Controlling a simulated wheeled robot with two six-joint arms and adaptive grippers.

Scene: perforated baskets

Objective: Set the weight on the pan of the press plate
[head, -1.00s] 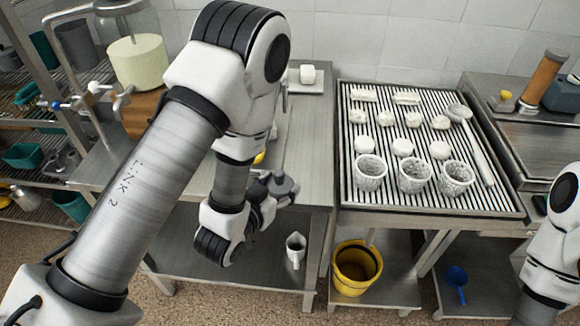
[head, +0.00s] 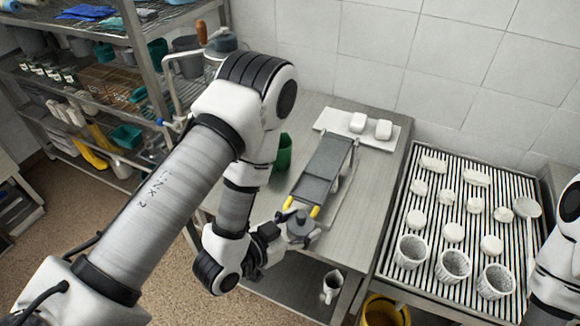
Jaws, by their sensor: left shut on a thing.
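A dark grey weight (head: 300,229) with a small knob on top is held in my left gripper (head: 283,226), whose fingers are closed on it. The press plate (head: 326,168) stands on the steel table, just behind the weight as seen in the head view. It is a long dark grey slab with two yellow tips at its near end. The weight overlaps the area just before these tips; I cannot tell its height above the table or whether it touches anything. I cannot make out the pan clearly. My right gripper is out of view; only part of the right arm shows at the right edge.
A ribbed draining table (head: 405,195) with perforated baskets (head: 453,266) and white cheeses is on the right. Shelves stand left.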

